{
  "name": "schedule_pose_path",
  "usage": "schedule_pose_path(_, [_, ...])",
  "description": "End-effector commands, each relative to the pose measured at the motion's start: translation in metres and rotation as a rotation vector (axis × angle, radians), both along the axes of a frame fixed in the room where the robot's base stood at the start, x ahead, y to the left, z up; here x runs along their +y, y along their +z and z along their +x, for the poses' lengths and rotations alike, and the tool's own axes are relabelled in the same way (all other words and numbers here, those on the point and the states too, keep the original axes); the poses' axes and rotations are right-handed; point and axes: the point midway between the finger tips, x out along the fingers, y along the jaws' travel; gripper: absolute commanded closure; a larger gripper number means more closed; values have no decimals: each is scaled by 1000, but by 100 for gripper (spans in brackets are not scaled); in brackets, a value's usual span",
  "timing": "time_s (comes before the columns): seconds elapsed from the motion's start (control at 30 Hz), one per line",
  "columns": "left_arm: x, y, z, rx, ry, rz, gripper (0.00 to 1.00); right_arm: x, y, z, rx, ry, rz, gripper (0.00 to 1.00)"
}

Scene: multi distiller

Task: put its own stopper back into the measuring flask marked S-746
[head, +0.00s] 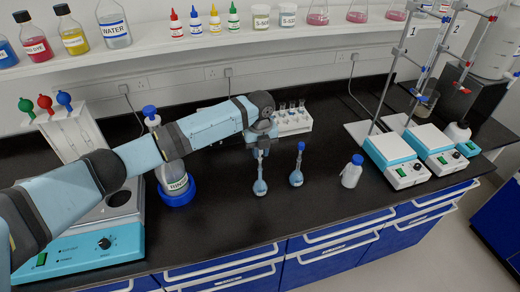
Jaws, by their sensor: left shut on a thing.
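A measuring flask (260,187) with a round body, a long thin neck and pale blue contents stands upright on the black bench. My left gripper (262,151) is directly above its neck, pointing down and shut on a small stopper that the fingers mostly hide. I cannot tell whether the stopper touches the flask's mouth. A second similar flask (296,178) stands just to the right, with a blue stopper (301,146) on its neck. The flask markings are too small to read, so I cannot tell which is S-746. My right gripper is out of view.
A white bottle with a blue cap (351,173) stands right of the flasks. A white tube rack (293,122) is behind them. A rinse bottle (174,177) stands left, under my arm. Hotplates (397,160) are at right. The bench front is clear.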

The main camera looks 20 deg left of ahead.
Motion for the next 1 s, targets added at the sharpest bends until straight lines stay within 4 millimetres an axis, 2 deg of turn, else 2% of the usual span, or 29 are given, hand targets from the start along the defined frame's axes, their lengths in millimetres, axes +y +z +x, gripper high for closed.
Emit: schedule_pose_path(1.0, [0,-13,0,0,0,0,100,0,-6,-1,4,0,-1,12])
